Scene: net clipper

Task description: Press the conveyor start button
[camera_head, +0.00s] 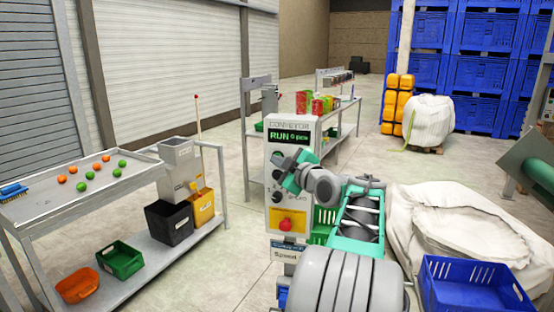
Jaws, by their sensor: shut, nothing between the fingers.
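The conveyor control box (279,211) stands upright in the middle, a light grey panel headed CONVEYOR. Its display (290,136) reads RUN in green, with small text beside it. A red mushroom button (285,225) sits on a yellow plate low on the panel, and a dark knob (277,197) is above it. My gripper (291,183) is shut and empty, in front of the middle of the panel. It covers part of the panel face, and I cannot make out the start button. Whether the fingertips touch the panel is too small to tell.
A second bench with red and green containers (303,102) is behind the box. A white sack (450,225) and blue crate (474,286) lie right. Floor between is clear.

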